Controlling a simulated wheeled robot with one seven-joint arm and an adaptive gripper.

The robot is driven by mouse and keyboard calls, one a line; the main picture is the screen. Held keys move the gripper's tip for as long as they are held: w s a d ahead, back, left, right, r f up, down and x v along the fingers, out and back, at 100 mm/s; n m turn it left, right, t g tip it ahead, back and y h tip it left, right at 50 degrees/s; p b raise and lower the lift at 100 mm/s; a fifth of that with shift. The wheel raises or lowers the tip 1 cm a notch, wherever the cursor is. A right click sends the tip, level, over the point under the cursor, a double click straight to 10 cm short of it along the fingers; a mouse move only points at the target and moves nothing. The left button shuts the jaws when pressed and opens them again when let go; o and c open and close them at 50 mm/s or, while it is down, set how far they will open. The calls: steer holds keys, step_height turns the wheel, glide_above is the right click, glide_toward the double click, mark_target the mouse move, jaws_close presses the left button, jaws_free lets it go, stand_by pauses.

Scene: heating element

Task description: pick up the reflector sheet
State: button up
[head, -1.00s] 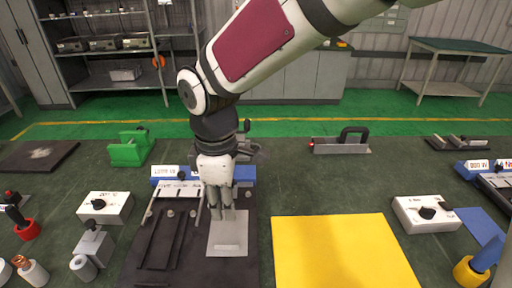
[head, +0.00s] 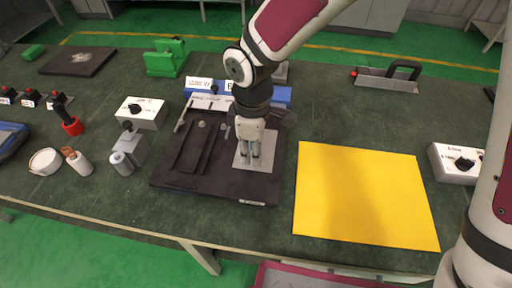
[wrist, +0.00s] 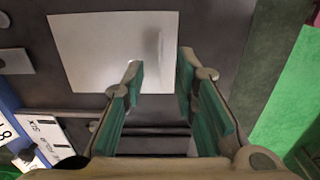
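The reflector sheet, taken to be the shiny silver-grey square (head: 268,150), lies flat on the right part of a dark base plate (head: 215,186). It also shows in the wrist view (wrist: 100,50), bright with a soft reflection. My gripper (head: 249,163) points down over the sheet and hides part of it in the head view. In the wrist view my gripper (wrist: 162,72) is open, its two green-padded fingers apart and nothing between them. The fingertips overlap the sheet's near edge there; I cannot tell whether they touch it.
A yellow sheet (head: 365,195) lies to the right on the dark green table. White control boxes stand left (head: 140,112) and right (head: 456,162). A blue rail with labels (head: 275,95) sits behind the plate. A black-handled tool (head: 388,77) lies at the back right.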

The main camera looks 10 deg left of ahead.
steer(key=shift+f, duration=1.35)
jaws_close()
steer(key=shift+r, duration=0.15)
